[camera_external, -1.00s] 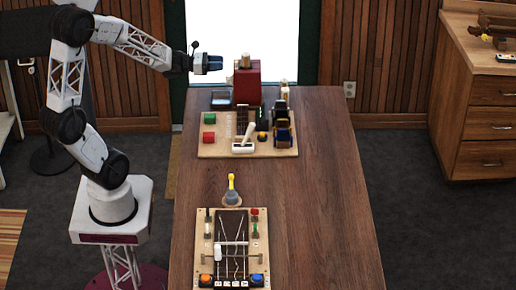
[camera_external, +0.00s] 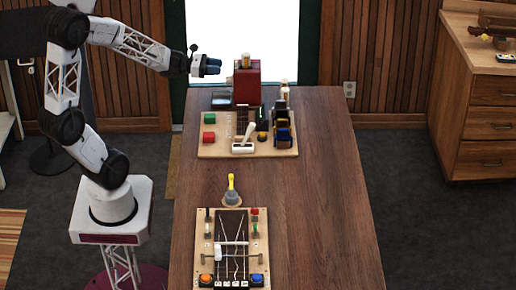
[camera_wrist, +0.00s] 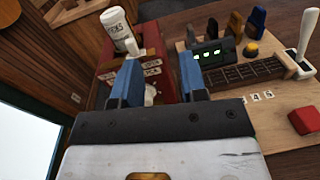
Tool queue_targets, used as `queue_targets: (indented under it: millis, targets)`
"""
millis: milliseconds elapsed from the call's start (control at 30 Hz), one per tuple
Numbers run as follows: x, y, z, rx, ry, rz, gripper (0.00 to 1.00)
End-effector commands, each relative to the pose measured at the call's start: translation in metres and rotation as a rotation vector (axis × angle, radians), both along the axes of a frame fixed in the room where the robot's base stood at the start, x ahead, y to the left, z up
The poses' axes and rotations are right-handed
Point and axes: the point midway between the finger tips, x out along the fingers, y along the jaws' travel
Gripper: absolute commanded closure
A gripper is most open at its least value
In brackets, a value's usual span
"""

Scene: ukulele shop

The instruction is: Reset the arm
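My gripper (camera_external: 213,67) is raised at the far end of the table, just left of a red box (camera_external: 246,82) with a small object on its top. In the wrist view, the two blue fingers of my gripper (camera_wrist: 158,82) are spread apart with a gap between them. Nothing is seen held between them. The red box (camera_wrist: 125,50) lies beyond the fingers, with a white labelled bottle (camera_wrist: 118,27) on it.
A far board (camera_external: 220,150) carries red and green blocks, a fretboard and a white lever (camera_external: 245,142). A near board (camera_external: 205,240) has strings and buttons. A yellow-handled tool (camera_external: 231,187) stands between them. The table's right side is clear.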

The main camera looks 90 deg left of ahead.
Motion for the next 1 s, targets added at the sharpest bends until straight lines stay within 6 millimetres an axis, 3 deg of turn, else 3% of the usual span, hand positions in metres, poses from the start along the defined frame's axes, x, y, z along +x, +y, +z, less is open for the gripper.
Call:
queue_targets:
  millis: [200,433,700,1000]
  targets:
    - [0.012,-0.059,0.0,0.16,0.072,-0.184,0.61]
    - [0.012,-0.128,-0.002,0.377,0.144,-0.416,0.61]
    - [-0.002,-0.196,-0.01,0.646,0.196,-0.685,0.61]
    - [-0.03,-0.253,-0.017,0.964,0.213,-0.978,0.61]
